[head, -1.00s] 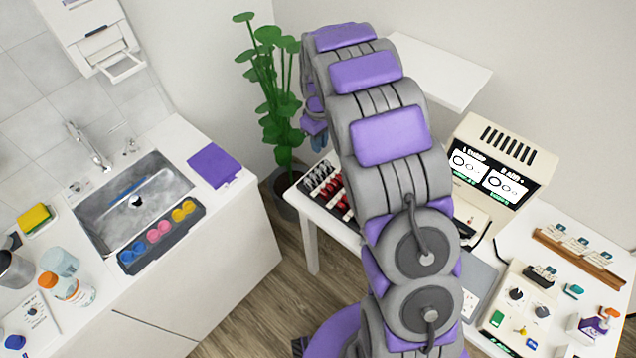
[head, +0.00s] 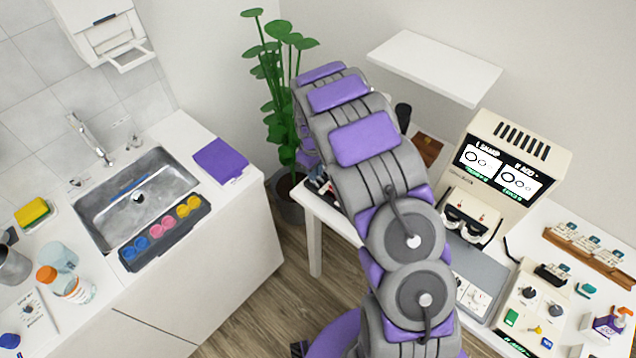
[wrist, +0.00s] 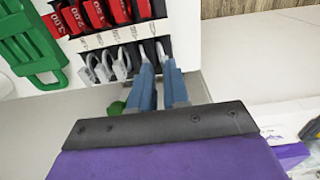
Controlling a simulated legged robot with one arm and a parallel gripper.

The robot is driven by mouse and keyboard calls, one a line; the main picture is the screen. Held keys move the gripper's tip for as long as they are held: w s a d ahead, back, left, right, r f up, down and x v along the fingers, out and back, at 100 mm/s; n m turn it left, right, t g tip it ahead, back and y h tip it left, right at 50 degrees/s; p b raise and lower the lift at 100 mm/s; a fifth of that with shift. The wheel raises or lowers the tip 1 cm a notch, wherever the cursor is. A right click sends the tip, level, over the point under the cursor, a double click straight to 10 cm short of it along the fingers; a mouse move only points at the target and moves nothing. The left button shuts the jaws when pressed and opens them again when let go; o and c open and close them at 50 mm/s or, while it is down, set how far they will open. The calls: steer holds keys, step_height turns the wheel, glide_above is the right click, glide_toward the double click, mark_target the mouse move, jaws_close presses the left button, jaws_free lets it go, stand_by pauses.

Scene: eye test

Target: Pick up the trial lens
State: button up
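A row of grey-handled trial lenses (wrist: 122,63) lies nearest me, and a row of red-handled lenses (wrist: 97,14) lies beyond. My gripper (wrist: 159,66) has two blue fingers with a narrow gap between them. Its fingertips are at the right end of the grey row, close around or just over the last grey handle (wrist: 161,50). I cannot tell whether they touch it. In the head view my arm hides most of the rack, and the gripper cannot be made out clearly.
A green frame-like object (wrist: 30,45) lies left of the lenses. In the head view, a cream machine with two screens (head: 505,170) stands on the table at right, under a white shelf (head: 435,62). A plant (head: 280,100) stands behind. A sink counter (head: 245,240) is at left.

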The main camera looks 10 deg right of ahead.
steer(key=shift+s+a+f, duration=0.1)
steer(key=shift+a+f, duration=0.8)
steer(key=shift+a, duration=0.05)
steer(key=shift+d, duration=1.9)
jaws_close()
steer(key=shift+a+r, duration=0.15)
steer(key=shift+a, duration=1.1)
steer(key=shift+w+d, duration=0.2)
steer(key=shift+d, duration=0.45)
